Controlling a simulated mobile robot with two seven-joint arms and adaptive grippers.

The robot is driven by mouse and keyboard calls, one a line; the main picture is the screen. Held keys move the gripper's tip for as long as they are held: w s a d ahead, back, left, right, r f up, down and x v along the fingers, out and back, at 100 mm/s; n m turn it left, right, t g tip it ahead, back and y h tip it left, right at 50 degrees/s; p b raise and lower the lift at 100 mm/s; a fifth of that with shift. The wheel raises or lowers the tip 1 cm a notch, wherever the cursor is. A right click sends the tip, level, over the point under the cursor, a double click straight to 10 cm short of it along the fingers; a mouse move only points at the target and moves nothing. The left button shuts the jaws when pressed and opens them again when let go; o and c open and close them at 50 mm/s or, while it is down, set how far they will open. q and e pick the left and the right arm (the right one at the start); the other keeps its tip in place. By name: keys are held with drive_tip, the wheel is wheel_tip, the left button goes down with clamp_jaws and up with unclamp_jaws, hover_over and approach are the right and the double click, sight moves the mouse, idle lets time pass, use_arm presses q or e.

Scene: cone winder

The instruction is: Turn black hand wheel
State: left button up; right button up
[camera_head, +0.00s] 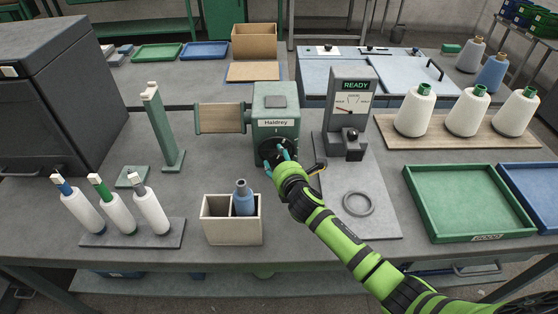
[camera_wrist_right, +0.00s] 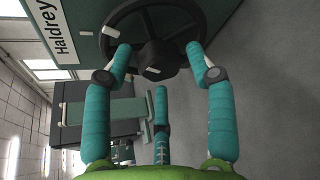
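The black hand wheel (camera_head: 267,148) is on the front of the green Haldrey machine (camera_head: 275,101), partly hidden by my right gripper (camera_head: 284,156) in the head view. In the right wrist view the wheel's dark hub (camera_wrist_right: 154,53), rim and a spoke show ahead of my right gripper (camera_wrist_right: 159,62). Its teal fingers are spread. Two fingertips overlap the wheel's lower rim on either side of the hub, and the third finger is below the hub. Whether they touch the wheel I cannot tell. My left gripper is out of view.
A gauge box (camera_head: 352,97) reading READY, with a black knob, stands right of the machine. A grey ring (camera_head: 357,203) lies in front of it. A divided box (camera_head: 232,230) holding a blue bobbin stands left of my arm. A green tray (camera_head: 470,236) is at right.

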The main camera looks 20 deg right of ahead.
drive_tip(key=c, duration=0.6)
drive_tip(key=shift+r, duration=0.1)
drive_tip(key=n+p, duration=0.1)
drive_tip(key=p, duration=0.1)
drive_tip(key=n+h+p, duration=0.1)
drive_tip(key=p, duration=0.2)
drive_tip(key=shift+a+r+g, duration=0.1)
drive_tip(key=shift+r+g, duration=0.3)
drive_tip(key=shift+f+n+h+p, duration=0.1)
drive_tip(key=shift+n+h+p, duration=0.4)
drive_tip(key=shift+p, duration=0.05)
drive_tip(key=shift+f, duration=0.2)
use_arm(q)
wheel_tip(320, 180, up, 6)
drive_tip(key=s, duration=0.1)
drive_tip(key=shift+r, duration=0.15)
use_arm(e)
drive_tip(key=shift+n, duration=0.3)
drive_tip(key=o, duration=1.1)
